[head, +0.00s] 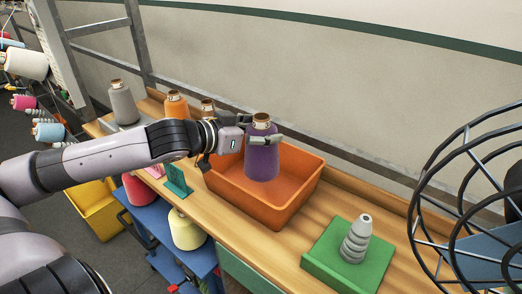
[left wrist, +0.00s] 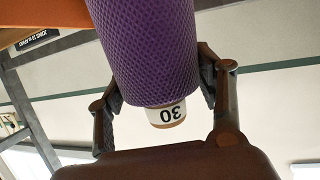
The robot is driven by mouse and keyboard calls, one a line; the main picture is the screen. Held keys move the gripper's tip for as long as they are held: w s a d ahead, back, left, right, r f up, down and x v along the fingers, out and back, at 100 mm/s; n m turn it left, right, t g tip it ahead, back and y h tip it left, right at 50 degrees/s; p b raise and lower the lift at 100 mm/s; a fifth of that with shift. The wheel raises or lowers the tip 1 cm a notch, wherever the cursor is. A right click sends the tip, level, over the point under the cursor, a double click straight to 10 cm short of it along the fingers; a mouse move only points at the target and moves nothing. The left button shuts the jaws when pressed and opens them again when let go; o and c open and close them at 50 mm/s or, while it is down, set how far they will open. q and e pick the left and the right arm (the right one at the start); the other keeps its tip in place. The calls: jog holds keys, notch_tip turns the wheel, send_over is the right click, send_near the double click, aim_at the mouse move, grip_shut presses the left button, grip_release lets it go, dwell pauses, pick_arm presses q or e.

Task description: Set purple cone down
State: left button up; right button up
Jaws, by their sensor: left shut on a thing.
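The purple cone (head: 262,158) is upright in my left gripper (head: 264,138), over the orange bin (head: 243,205) on the wooden bench. My left gripper is shut on the cone's upper part. The left wrist view shows the purple cone (left wrist: 148,50) between the two fingers (left wrist: 160,85), with a label reading 30 on its tube end. I cannot tell whether the cone's base touches the bin floor. My right gripper is in neither view.
On the bench (head: 310,208), grey (head: 123,103) and orange (head: 176,106) cones stand behind my left arm. A green block with a grey stepped peg (head: 355,240) is at right, beside a black wire cage (head: 460,190). A blue cart (head: 165,232) and yellow bin (head: 97,212) stand below.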

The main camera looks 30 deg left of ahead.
pick_arm(q)
notch_tip(320, 180, down, 5)
jog(key=shift+s+r+b, duration=0.1)
jog(key=shift+b, duration=0.4)
jog(key=o, duration=1.9)
jog(key=shift+s, duration=0.1)
